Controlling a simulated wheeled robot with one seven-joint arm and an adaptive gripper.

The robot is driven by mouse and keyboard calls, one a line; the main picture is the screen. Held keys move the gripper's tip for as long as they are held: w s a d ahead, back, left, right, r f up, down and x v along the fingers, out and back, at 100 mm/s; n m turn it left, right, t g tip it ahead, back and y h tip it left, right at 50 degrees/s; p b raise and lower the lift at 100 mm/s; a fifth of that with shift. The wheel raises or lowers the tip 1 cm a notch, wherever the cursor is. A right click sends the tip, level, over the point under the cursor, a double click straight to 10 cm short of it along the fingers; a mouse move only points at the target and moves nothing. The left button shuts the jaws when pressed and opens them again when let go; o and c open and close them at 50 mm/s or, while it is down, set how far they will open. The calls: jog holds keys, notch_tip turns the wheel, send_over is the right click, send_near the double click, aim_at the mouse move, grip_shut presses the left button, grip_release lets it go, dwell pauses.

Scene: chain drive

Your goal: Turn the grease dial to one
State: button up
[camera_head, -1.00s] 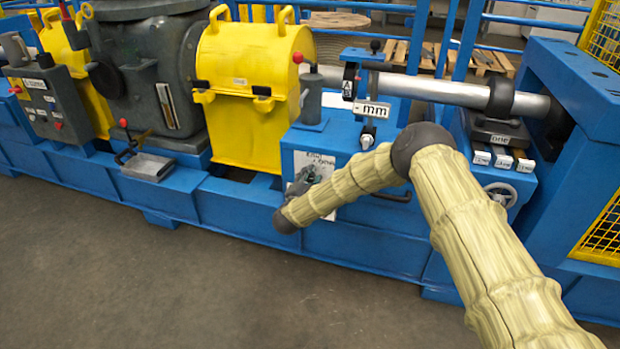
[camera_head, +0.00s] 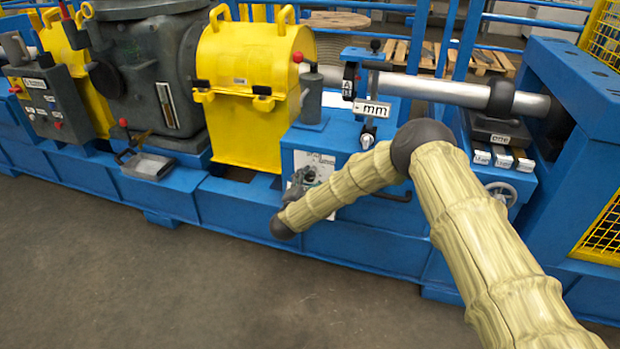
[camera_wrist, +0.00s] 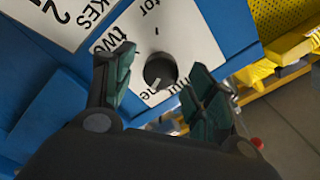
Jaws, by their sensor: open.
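The grease dial is a dark round knob (camera_wrist: 160,71) on a white label plate (camera_wrist: 183,37), seen upside down in the wrist view. A pale mark shows on the knob's lower edge. "two" is readable to its left, and a partly hidden word ending in "ne" sits below it. My gripper (camera_wrist: 159,66) is open, with one dark green finger on each side of the knob. Whether either finger touches it I cannot tell. In the head view the plate (camera_head: 322,168) is on the front of a blue box, and my arm partly covers it; the knob is not clear there.
A second white plate (camera_wrist: 58,17) is left of the dial in the wrist view. In the head view, a yellow guard (camera_head: 245,90) stands left of the blue box, and a handwheel (camera_head: 502,194) is to the right. The floor (camera_head: 150,280) in front is clear.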

jog(key=v, duration=0.9)
jog(key=shift+s, duration=0.25)
jog(key=s+d+f+n+g+y, duration=0.2)
jog(key=s+d+f+n+g, duration=0.15)
jog(key=s+f, duration=0.4)
jog(key=s+d+f+n+g+y, duration=0.2)
jog(key=s+d+f+n, duration=0.2)
jog(key=s+f, duration=0.4)
jog(key=s+d+f+n+g+y, duration=0.3)
jog(key=s+f, duration=0.3)
jog(key=s, duration=0.4)
jog(key=s+d+f+n+g, duration=0.25)
jog(key=s+d, duration=0.45)
jog(key=s, duration=0.5)
jog(key=s+d+r+n+g+h, duration=0.1)
jog(key=s+d+g, duration=0.25)
jog(key=s, duration=0.55)
jog(key=s+d+r+g, duration=0.1)
jog(key=s+d+g, duration=0.3)
jog(key=s, duration=0.5)
notch_tip(320, 180, up, 20)
jog(key=d+t+p, duration=0.1)
jog(key=p, duration=1.8)
jog(key=shift+s+p, duration=0.2)
jog(key=shift+p, duration=0.15)
